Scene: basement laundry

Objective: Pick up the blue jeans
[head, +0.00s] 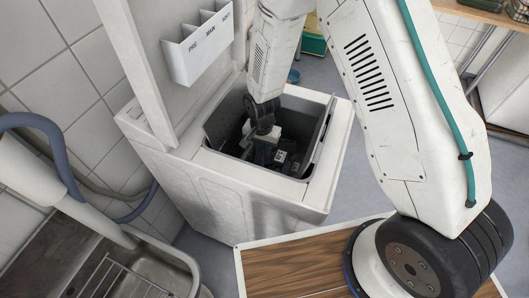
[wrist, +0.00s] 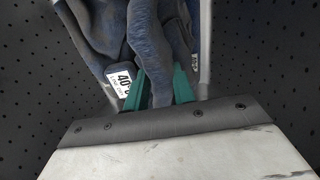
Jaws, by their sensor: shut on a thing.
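The blue jeans (wrist: 150,45) fill the upper middle of the wrist view, bunched up, with a white label reading 40. My gripper (wrist: 160,82) has its two teal fingers shut on a fold of the denim. In the head view my gripper (head: 266,148) reaches down into the open top of a white washing machine (head: 215,185). Dark cloth and a small white label show beside it there, mostly in shadow. The dark perforated drum wall (wrist: 265,70) surrounds the gripper in the wrist view. The lower part of the jeans is hidden.
The machine's raised lid (head: 136,70) stands at the left of the opening. A metal sink (head: 150,262) and a blue-grey hose (head: 62,150) are at lower left. A wood-topped table (head: 475,12) stands at upper right.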

